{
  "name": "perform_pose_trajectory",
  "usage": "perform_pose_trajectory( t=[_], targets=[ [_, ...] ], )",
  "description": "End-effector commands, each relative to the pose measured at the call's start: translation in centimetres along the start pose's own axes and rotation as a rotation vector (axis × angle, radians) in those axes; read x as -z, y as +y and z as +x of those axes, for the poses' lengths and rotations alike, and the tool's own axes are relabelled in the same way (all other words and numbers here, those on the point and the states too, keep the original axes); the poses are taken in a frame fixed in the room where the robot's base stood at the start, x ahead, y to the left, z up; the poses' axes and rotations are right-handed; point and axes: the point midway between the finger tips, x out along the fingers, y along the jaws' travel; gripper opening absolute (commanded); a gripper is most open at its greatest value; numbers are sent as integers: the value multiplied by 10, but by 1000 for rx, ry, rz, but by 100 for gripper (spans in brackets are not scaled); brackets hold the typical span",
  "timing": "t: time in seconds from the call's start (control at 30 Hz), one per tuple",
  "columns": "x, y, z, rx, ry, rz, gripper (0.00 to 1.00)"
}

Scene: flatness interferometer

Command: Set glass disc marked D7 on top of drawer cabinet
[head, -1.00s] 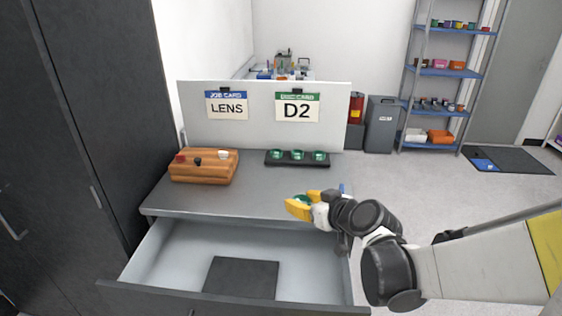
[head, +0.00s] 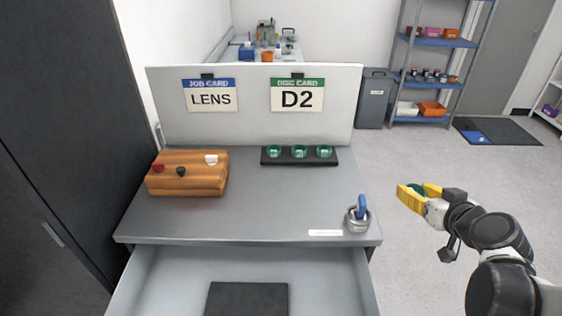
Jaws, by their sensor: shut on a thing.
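My gripper (head: 412,194) has yellow fingers and is shut on a green glass disc (head: 432,189). It holds the disc in the air to the right of the drawer cabinet, apart from its top. The disc is partly hidden by the fingers, and no mark on it can be read. The grey drawer cabinet (head: 268,206) has a flat top, with its drawer (head: 180,285) open at the front. Three more green glass discs (head: 300,151) sit in a black rack (head: 287,161) at the back of the top; their marks are too small to read.
A wooden block (head: 187,183) with small knobs stands on the left of the top. A metal pot with a blue item (head: 359,215) and a white strip (head: 325,233) are at the front right. A panel behind has cards reading LENS (head: 210,98) and D2 (head: 297,97). The top's middle is clear.

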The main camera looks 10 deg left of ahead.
Motion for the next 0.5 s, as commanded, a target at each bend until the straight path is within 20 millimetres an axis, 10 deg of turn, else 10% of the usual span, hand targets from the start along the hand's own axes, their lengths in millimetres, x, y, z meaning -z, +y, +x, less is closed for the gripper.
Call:
perform_pose_trajectory(
  t=[0.5],
  targets=[
    [21,-75,39,290,0,-139,12]
  ],
)
